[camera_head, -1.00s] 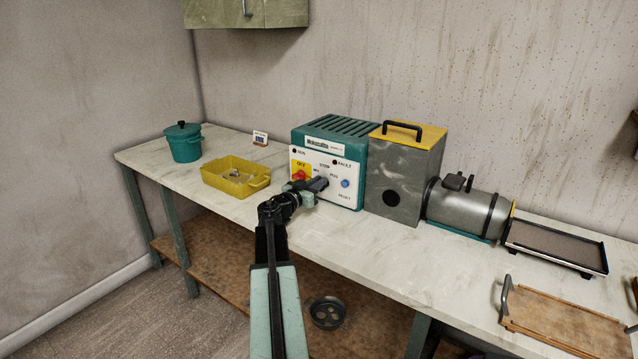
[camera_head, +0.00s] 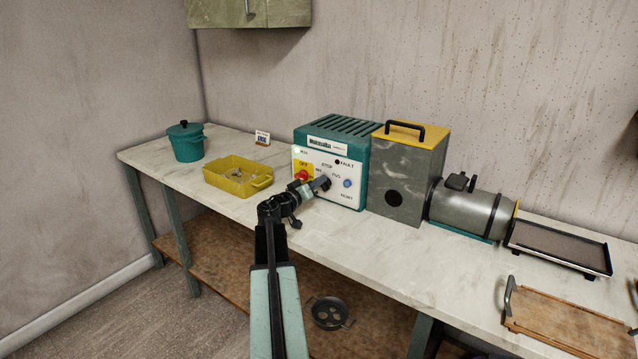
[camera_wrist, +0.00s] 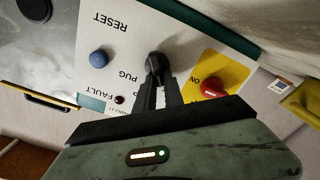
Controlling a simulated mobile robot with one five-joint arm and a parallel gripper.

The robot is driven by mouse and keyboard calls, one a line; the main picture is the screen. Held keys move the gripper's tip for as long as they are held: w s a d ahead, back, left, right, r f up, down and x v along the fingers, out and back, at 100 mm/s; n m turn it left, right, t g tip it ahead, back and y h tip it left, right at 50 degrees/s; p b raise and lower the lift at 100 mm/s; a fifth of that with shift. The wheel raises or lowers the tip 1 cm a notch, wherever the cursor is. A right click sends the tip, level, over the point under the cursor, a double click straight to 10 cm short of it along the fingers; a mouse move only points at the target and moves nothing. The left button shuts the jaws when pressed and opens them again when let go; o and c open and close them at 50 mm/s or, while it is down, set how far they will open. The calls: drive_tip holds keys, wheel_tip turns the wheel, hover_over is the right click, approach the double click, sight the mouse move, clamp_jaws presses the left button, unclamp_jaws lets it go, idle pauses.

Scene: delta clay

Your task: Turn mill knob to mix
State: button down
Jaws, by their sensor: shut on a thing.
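The mill's control box (camera_head: 333,160) is teal with a white front panel and stands on the counter. A black knob (camera_wrist: 157,63) sits in the middle of the panel, between the red switch on its yellow plate and the blue reset button. My gripper (camera_head: 322,184) reaches the panel from the front and is shut on the knob; its black fingers (camera_wrist: 160,90) close around it in the wrist view. A run lamp (camera_head: 299,150) at the panel's upper left glows pale green.
The red switch (camera_wrist: 212,89) is close beside my fingers, and the blue button (camera_wrist: 98,58) is on the other side. A yellow tray (camera_head: 236,178) and teal pot (camera_head: 186,142) stand left. A grey box (camera_head: 407,175) and metal cylinder (camera_head: 470,212) stand right.

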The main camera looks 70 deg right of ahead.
drive_tip(key=shift+s+f+n, duration=0.1)
drive_tip(key=shift+n, duration=0.4)
drive_tip(key=c, duration=1.4)
unclamp_jaws()
drive_tip(key=shift+c, duration=0.2)
drive_tip(key=shift+a, duration=0.1)
drive_tip(key=v, duration=0.7)
drive_tip(key=shift+a, duration=0.3)
